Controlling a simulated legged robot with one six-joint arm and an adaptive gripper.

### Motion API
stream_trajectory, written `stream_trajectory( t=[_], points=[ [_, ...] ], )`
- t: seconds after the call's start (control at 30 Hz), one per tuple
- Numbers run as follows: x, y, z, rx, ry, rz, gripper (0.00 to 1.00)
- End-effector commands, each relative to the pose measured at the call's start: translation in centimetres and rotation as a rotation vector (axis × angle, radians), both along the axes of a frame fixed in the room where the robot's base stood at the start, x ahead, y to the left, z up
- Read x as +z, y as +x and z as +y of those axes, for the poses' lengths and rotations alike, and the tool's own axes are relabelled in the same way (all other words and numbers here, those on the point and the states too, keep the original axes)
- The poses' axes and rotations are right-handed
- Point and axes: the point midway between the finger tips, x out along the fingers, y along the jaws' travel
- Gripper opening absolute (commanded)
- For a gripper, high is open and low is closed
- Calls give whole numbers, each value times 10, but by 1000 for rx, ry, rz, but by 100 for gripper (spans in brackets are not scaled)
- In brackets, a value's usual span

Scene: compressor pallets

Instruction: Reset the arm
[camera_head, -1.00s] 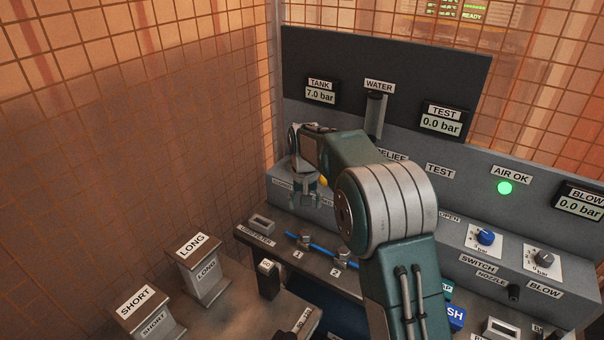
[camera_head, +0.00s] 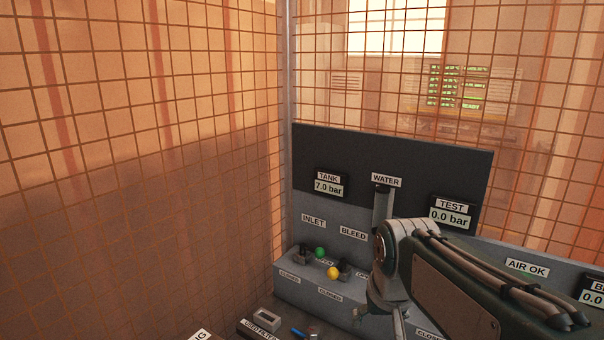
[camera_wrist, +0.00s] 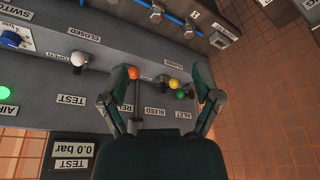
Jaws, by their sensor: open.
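My arm reaches in from the lower right of the head view, and its wrist hangs in front of the grey control panel (camera_head: 345,225). My gripper (camera_wrist: 168,82) shows in the wrist view with its two fingers spread apart and nothing between them. Beyond the fingers are an orange knob (camera_wrist: 133,73), a yellow knob (camera_wrist: 174,83) and a green knob (camera_wrist: 180,95). The fingertips are cut off or hidden in the head view. I cannot tell how far the fingers are from the knobs.
A dark board with a TANK display (camera_head: 328,187) at 7.0 bar and a TEST display (camera_head: 452,215) at 0.0 bar stands behind the arm. Wire mesh walls (camera_head: 140,120) close the left and back. A white knob (camera_wrist: 79,58) and blue hose (camera_wrist: 174,17) show in the wrist view.

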Motion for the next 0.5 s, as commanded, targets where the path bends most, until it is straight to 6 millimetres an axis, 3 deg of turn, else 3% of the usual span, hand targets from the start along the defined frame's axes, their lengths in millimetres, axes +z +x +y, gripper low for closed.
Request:
stream_trajectory(
  t=[0.03, 0.3, 0.5],
  points=[
    [3, -17, -5, -3, 0, -23, 81],
    [-7, -95, -22, -12, -9, -123, 81],
    [-22, -132, -28, -16, -17, -176, 81]
  ],
)
